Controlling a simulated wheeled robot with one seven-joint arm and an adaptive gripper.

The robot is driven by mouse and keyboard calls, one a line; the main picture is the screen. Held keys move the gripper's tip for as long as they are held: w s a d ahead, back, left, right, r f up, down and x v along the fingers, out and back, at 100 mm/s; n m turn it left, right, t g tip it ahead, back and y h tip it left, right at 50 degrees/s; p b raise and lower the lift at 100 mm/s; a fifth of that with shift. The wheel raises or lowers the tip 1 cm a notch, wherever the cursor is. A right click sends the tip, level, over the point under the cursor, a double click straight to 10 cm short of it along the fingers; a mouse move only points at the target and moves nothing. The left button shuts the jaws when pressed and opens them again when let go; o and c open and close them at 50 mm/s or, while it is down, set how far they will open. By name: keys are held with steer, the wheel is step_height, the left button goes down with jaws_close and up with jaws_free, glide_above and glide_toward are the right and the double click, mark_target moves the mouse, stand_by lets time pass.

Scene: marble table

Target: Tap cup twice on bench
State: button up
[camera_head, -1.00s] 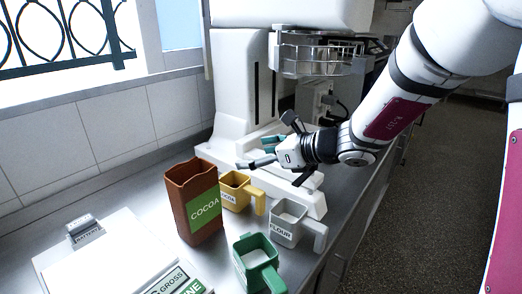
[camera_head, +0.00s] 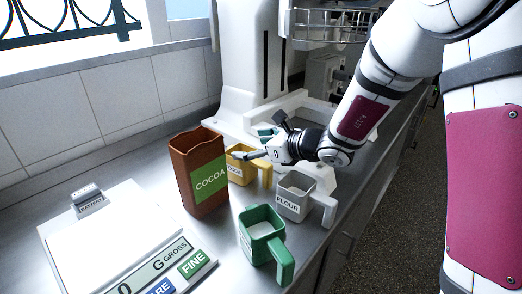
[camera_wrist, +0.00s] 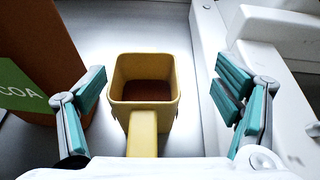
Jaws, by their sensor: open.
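The yellow cup (camera_head: 240,174) stands upright on the metal bench, with a cocoa label and a side handle. The wrist view shows the yellow cup (camera_wrist: 165,112) from above, with brown powder inside and its handle toward me. My gripper (camera_head: 253,146) is open above and behind this cup. In the wrist view the teal pads of my gripper (camera_wrist: 160,78) are spread wide on either side of the cup, with gaps on both sides. A white cup (camera_head: 292,208) labelled FLOUR and a green cup (camera_head: 258,246) with pale contents stand nearer the front. The metal bench (camera_head: 222,240) is beneath.
The brown COCOA container (camera_head: 190,170) stands close left of the yellow cup. A white scale (camera_head: 110,235) lies at front left. The white machine (camera_head: 238,75) and its base are behind and to the right. The bench edge runs along the right.

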mark_target(251, 168)
steer(key=a+f, duration=0.2)
steer(key=f, duration=0.1)
steer(key=shift+s+a+g, duration=0.2)
steer(key=shift+s+g, duration=0.1)
steer(key=shift+s, duration=0.1)
steer(key=shift+w+r, duration=0.1)
steer(key=shift+w, duration=0.15)
steer(key=shift+r, duration=0.1)
steer(key=shift+c, duration=1.1)
steer(key=shift+w+r, duration=0.1)
steer(key=c, duration=1.2)
steer(key=shift+d+r, duration=0.1)
steer(key=shift+r, duration=1.1)
step_height(251, 168, down, 3)
steer(key=shift+r, duration=0.2)
